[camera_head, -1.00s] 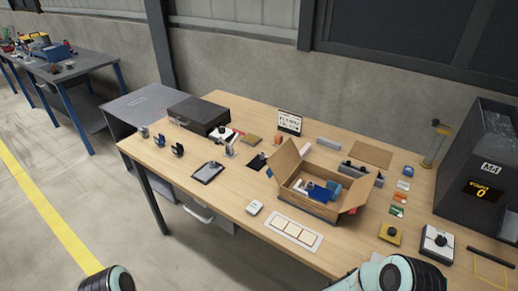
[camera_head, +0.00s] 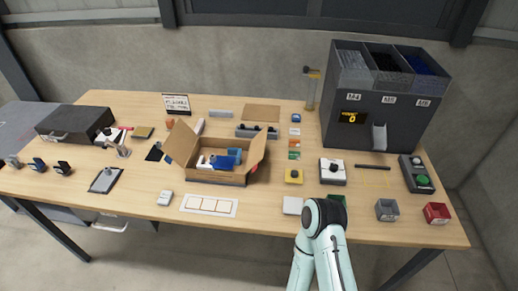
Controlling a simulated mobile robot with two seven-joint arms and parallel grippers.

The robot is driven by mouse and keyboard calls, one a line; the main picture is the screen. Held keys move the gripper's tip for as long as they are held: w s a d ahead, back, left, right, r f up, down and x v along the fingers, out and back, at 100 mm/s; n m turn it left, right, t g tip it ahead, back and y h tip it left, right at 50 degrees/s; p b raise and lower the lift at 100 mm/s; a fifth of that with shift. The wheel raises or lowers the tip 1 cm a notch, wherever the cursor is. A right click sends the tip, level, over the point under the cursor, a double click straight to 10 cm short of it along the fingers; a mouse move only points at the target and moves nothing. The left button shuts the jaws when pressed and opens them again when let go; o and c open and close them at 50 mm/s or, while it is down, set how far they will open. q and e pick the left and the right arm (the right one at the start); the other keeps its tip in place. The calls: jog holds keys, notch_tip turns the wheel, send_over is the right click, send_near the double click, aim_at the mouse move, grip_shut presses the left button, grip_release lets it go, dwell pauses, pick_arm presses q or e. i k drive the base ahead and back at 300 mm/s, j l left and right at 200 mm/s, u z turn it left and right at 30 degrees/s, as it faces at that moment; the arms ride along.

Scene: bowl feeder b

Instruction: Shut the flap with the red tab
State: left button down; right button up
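An open cardboard box (camera_head: 215,177) stands on the wooden table, left of the middle of the head view. Its left flap (camera_head: 182,142) stands up and leans outward to the left. A small red spot, which looks like the red tab (camera_head: 254,169), shows low beside the right flap. Blue and white items (camera_head: 224,160) lie inside the box. Neither gripper shows. Only links of one of my arms rise at the bottom, right of the box and apart from it.
A white card (camera_head: 208,205) lies in front of the box, and a small white device (camera_head: 165,198) at its front left. A dark feeder with bins (camera_head: 381,125) stands at the back right. A grey block (camera_head: 257,132) is behind the box.

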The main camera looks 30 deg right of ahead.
aim_at(257, 151)
jog(key=k+l, duration=0.6)
jog(key=k+l+z, duration=0.15)
jog(key=k+l, duration=0.45)
jog(key=l, duration=0.2)
